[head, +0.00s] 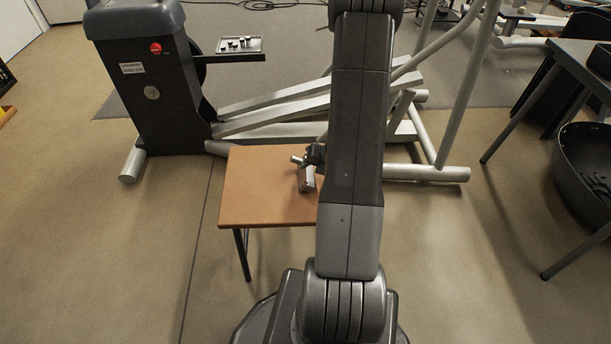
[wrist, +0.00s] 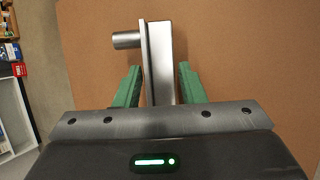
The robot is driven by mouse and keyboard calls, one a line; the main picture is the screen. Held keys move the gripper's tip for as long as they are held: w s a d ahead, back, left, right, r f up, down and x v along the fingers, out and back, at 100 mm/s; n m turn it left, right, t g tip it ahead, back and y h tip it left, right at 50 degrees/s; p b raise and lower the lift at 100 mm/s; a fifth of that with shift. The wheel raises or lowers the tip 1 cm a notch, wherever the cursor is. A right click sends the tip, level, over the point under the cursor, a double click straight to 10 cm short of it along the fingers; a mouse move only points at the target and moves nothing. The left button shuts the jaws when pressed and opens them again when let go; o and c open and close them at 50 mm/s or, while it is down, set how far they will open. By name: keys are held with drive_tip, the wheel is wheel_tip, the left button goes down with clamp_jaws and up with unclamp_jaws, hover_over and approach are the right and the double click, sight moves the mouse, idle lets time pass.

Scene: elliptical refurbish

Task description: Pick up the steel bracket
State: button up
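The steel bracket (wrist: 160,60) is a grey metal piece with a flat upright plate and a short round peg sticking out to the left. In the head view the bracket (head: 306,178) lies on a small brown table (head: 250,190), partly hidden by my arm. In the wrist view my gripper (wrist: 160,80) has its two green fingers apart, one on each side of the bracket's body. A narrow gap shows between each finger and the metal. The bracket's near end is hidden behind the gripper body.
A dark elliptical machine (head: 150,80) with pale rails stands behind the table, with a small tray of parts (head: 239,46) on it. A black basket (head: 585,170) and a dark table (head: 575,60) are at the right.

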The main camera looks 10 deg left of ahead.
sight(311, 170)
drive_tip(key=shift+x, duration=1.1)
drive_tip(key=shift+d, duration=0.1)
clamp_jaws()
wheel_tip(311, 170, up, 10)
drive_tip(key=p, duration=0.5)
drive_tip(key=w+d+r+n+g+h+p, duration=0.1)
drive_tip(key=w+d+r+n+g+h, duration=0.25)
drive_tip(key=n, duration=0.85)
drive_tip(key=d+r+n+g+h+p, duration=0.1)
drive_tip(key=d+r+n+h, duration=0.4)
drive_tip(key=n, duration=0.6)
drive_tip(key=w+d+r+n+g+h, duration=0.1)
drive_tip(key=d+n+g+h, duration=0.15)
drive_tip(key=d+n, duration=0.65)
wheel_tip(311, 170, up, 8)
drive_tip(key=s+a+n+p, duration=0.2)
drive_tip(key=a+p, duration=0.1)
drive_tip(key=p, duration=1.5)
drive_tip(key=shift+f+n+h, duration=0.25)
drive_tip(key=shift+n+h, duration=0.15)
